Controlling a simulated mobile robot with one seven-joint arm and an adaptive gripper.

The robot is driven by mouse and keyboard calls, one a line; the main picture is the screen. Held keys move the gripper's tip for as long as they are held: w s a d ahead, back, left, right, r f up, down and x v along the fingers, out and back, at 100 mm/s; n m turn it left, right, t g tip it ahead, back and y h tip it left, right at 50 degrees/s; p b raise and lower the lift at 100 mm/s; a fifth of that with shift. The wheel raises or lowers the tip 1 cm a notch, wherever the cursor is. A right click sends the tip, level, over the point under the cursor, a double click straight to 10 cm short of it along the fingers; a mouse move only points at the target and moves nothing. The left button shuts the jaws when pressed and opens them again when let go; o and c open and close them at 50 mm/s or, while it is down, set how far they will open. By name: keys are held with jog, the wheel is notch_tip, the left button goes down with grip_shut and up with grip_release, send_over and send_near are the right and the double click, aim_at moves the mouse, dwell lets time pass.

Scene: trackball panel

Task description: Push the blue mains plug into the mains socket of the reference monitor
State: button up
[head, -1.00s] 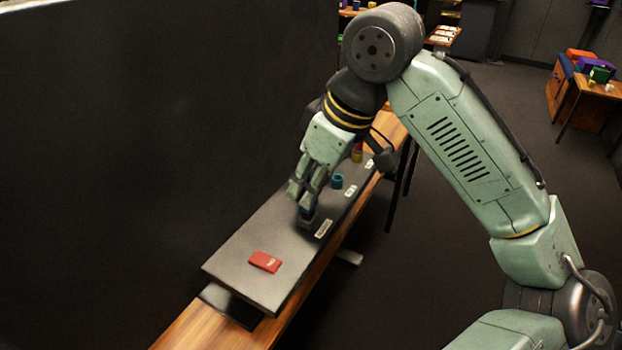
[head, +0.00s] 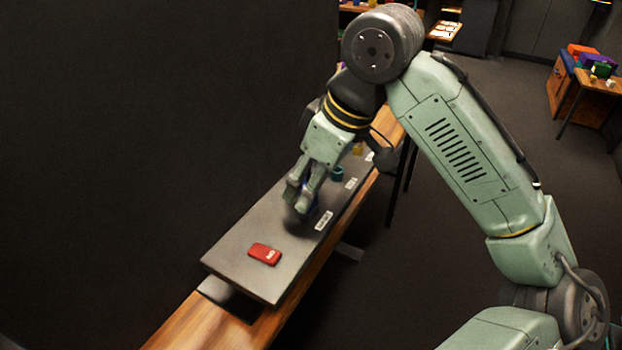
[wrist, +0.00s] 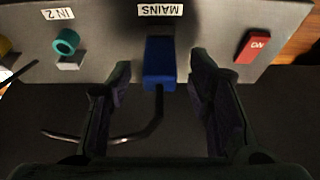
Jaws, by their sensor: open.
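The blue mains plug (wrist: 160,64) is in the wrist view, under the MAINS label, with a black cable (wrist: 150,128) trailing from it. It lines up with the dark mains socket (wrist: 161,29); how deep it sits I cannot tell. My gripper (wrist: 158,82) is open, one finger on each side of the plug, with a visible gap at both sides. In the head view my gripper (head: 299,203) is over the middle of the grey panel of the reference monitor (head: 244,285), and the plug is mostly hidden by the fingers.
A red ON switch (wrist: 252,47) is to the right of the plug in the wrist view. A teal connector (wrist: 66,42) at IN 2 is to the left, and a yellow one (wrist: 5,46) is at the edge. The panel stands on a wooden bench (head: 190,325).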

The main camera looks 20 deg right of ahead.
jog(key=v, duration=1.2)
dwell(0.5)
